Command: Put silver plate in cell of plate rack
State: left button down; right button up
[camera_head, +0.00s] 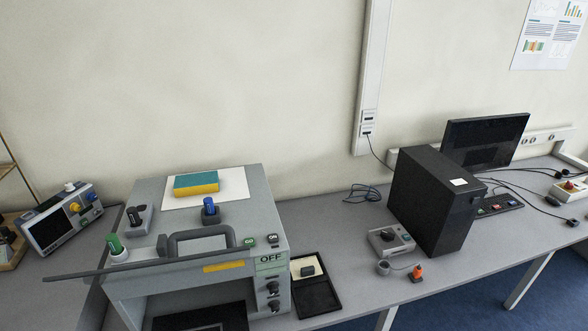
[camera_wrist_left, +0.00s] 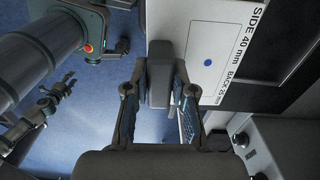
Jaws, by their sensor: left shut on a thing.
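I cannot pick out a silver plate or a plate rack for certain in either view. In the left wrist view my left gripper (camera_wrist_left: 158,118) is shut on a dark grey block (camera_wrist_left: 160,65) between its fingers; I cannot tell what it belongs to. A white panel (camera_wrist_left: 207,55) with a blue dot and "SIDE 40 mm, BACK 25 mm" lies beyond the fingers. A dark jointed piece (camera_wrist_left: 45,110) at left looks like my right gripper, too small to read its state. Neither gripper shows in the head view.
A grey test machine (camera_head: 222,212) stands on the table with a grey handle (camera_head: 203,240) and knobs. A black shallow tray (camera_head: 318,297) lies right of it. A black computer case (camera_head: 432,200) and monitor (camera_head: 485,140) stand further right. An instrument (camera_head: 62,215) stands at left.

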pick_arm(q)
jog(key=w+r+n, duration=0.1)
jog(key=w+n, duration=0.1)
jog(key=w+d+r+n, duration=0.1)
jog(key=w+r+n, duration=0.1)
jog(key=w+d+r+n, duration=0.1)
jog(key=w+r+n, duration=0.1)
jog(key=shift+w+r, duration=0.25)
jog(key=w+d+r+n, duration=0.3)
jog(key=w+r+n, duration=0.2)
jog(key=r+n, duration=0.3)
jog(key=shift+r, duration=0.2)
